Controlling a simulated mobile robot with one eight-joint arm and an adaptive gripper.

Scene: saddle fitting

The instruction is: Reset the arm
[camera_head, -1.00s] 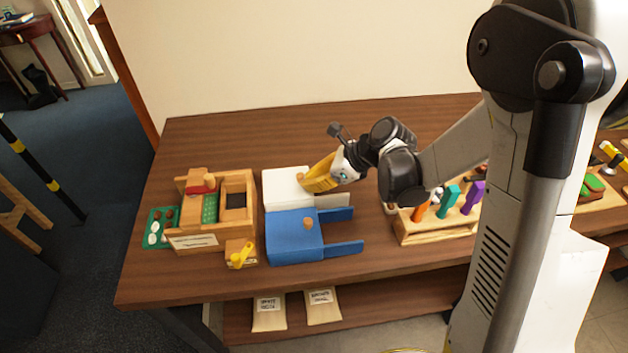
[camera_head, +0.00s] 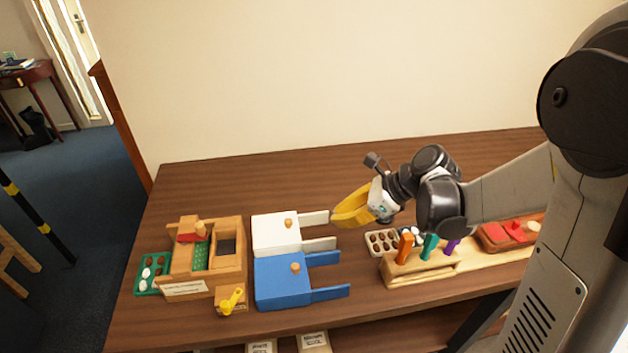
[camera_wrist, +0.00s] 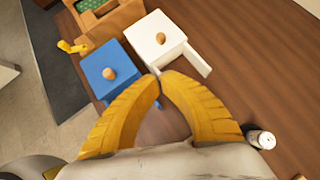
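My arm reaches in from the right, and my gripper (camera_head: 337,220) hangs over the table just right of the white block (camera_head: 275,236). Its two yellow fingers curve in until their tips meet or nearly meet in the wrist view (camera_wrist: 157,76), with nothing seen between them. The white block has a wooden knob and two white prongs pointing right. It also shows in the wrist view (camera_wrist: 152,42). In front of it lies the blue block (camera_head: 280,284), also with a knob and two prongs; the wrist view shows it on the left (camera_wrist: 103,78).
A wooden box (camera_head: 230,258) with a green tray (camera_head: 151,284) stands at left, a yellow-handled piece (camera_head: 231,299) before it. A wooden rack (camera_head: 402,279) with coloured handles and an egg-type tray (camera_head: 383,238) are at right. The table's back is clear.

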